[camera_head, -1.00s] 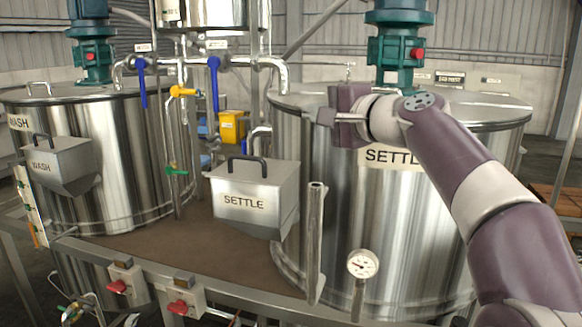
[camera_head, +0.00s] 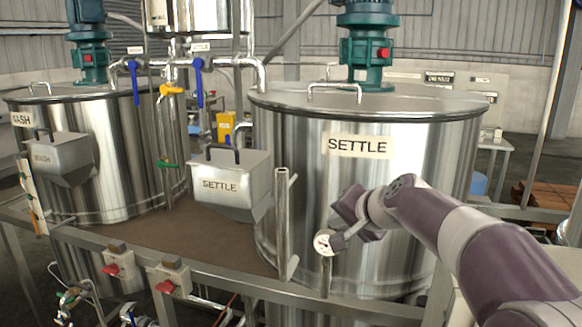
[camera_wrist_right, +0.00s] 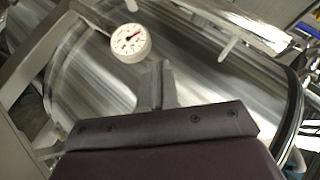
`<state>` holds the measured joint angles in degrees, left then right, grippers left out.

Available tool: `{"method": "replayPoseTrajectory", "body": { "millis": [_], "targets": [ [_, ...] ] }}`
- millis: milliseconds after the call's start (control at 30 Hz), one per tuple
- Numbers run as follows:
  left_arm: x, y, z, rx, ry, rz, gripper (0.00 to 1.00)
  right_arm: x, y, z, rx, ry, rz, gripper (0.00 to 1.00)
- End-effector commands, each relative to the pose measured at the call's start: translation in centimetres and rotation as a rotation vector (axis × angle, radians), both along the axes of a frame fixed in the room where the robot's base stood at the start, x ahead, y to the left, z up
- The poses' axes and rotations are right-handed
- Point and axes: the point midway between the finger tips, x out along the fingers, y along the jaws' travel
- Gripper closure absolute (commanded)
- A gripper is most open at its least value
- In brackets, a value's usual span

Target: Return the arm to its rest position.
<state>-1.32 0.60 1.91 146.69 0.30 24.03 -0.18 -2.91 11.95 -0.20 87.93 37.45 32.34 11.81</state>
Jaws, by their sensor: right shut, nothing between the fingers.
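My right arm comes in from the lower right in the head view. Its gripper (camera_head: 338,241) is shut and empty, in front of the lower wall of the SETTLE tank (camera_head: 400,155). The fingertips appear beside the round dial gauge (camera_head: 322,243) and partly overlap it in the picture; I cannot tell whether they touch. In the right wrist view the closed fingers (camera_wrist_right: 155,80) point toward the tank wall, with the white gauge (camera_wrist_right: 130,43) just beyond and to the left. My left gripper is not in view.
A SETTLE hopper box (camera_head: 230,185) hangs left of the tank, next to an upright metal pipe (camera_head: 282,225). The WASH tank (camera_head: 120,150) stands at left. A metal rail (camera_head: 240,285) with red switches runs along the front.

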Motion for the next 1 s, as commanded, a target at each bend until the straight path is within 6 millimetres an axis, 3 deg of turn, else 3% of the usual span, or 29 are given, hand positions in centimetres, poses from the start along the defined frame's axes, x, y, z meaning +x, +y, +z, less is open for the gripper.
{"method": "replayPoseTrajectory", "body": {
  "millis": [133, 200, 300, 400, 500, 600, 1000],
  "targets": [
    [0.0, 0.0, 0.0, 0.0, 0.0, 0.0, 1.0, -4.9, -2.7, -10.3, -0.263, 0.166, 0.083, 1.0],
    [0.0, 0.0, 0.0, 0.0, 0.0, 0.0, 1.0, -9.2, -4.3, -15.8, -0.409, 0.269, 0.165, 1.0],
    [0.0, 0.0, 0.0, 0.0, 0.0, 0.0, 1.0, -16.2, -6.3, -22.0, -0.571, 0.405, 0.304, 1.0],
    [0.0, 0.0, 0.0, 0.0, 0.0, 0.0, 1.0, -22.4, -7.7, -25.8, -0.663, 0.511, 0.422, 1.0],
    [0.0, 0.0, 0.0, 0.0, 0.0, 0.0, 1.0, -26.8, -8.4, -27.7, -0.696, 0.585, 0.485, 1.0],
    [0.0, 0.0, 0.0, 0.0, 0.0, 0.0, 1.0, -28.8, -8.7, -28.4, -0.697, 0.621, 0.504, 1.0],
    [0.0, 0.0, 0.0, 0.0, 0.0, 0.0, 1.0, -28.7, -8.7, -28.1, -0.694, 0.613, 0.493, 1.0]
  ]
}}
